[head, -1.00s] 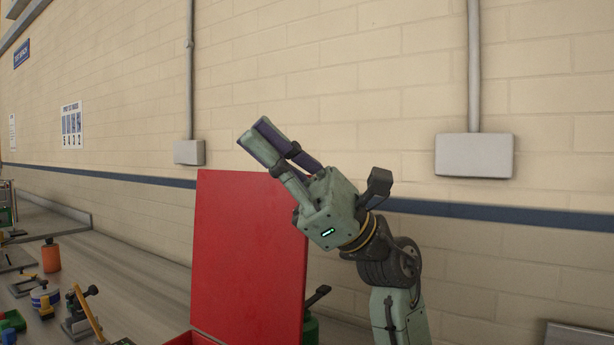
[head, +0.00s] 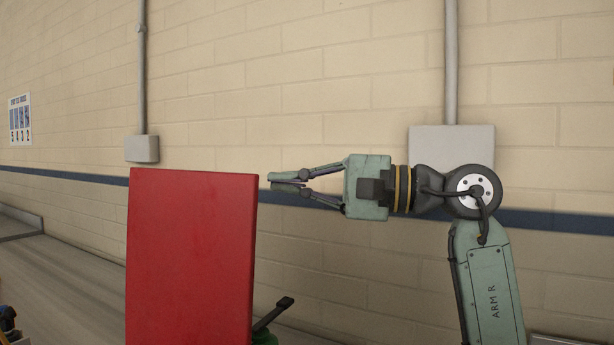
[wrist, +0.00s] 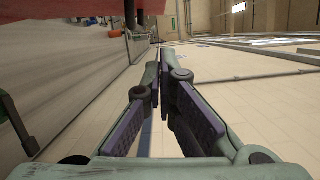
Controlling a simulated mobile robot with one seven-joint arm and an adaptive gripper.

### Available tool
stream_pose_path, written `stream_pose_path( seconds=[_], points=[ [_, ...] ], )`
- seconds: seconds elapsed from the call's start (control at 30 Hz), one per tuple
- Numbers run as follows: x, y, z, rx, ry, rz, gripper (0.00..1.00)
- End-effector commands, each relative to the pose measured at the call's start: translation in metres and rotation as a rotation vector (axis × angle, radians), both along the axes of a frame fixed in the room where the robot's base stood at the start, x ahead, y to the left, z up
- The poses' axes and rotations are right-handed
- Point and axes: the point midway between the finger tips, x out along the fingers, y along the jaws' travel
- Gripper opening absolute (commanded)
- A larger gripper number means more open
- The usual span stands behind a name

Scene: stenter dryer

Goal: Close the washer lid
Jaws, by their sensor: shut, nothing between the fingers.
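The red lid (head: 190,260) stands upright as a flat panel at the lower left of the head view. Its lower edge and whatever it is joined to are below the frame. My gripper (head: 272,180) is at the lid's upper right, level with its top edge and pointing left. Its fingers are shut and empty. In the picture the fingertips lie just right of the lid's edge; whether they touch it I cannot tell. In the wrist view, my gripper (wrist: 162,72) shows its two dark-padded fingers with nothing between them. A red surface (wrist: 50,13) shows at upper left there, perhaps the lid.
A green object (head: 264,338) with a black handle (head: 273,313) stands right of the lid, mostly out of frame. A grey bench (head: 60,285) extends left. The brick wall (head: 300,80) is behind, with a grey box (head: 470,143) behind my arm.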

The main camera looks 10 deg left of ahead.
Motion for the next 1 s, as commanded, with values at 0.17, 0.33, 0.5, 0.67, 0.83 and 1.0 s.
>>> stream_pose_path(
  seconds=[0.17, 0.33, 0.5, 0.67, 0.83, 1.0],
  points=[
    [0.004, 0.040, 0.004, 0.000, 0.002, 0.004, 0.00],
    [-0.014, 0.055, 0.006, 0.001, -0.001, 0.002, 0.00],
    [-0.029, 0.060, 0.007, 0.001, 0.001, 0.002, 0.00],
    [-0.032, 0.061, 0.006, 0.002, 0.003, 0.001, 0.00],
    [-0.032, 0.061, 0.006, 0.003, 0.003, 0.002, 0.00],
    [-0.034, 0.061, 0.006, 0.000, -0.002, 0.002, 0.00]
  ],
)
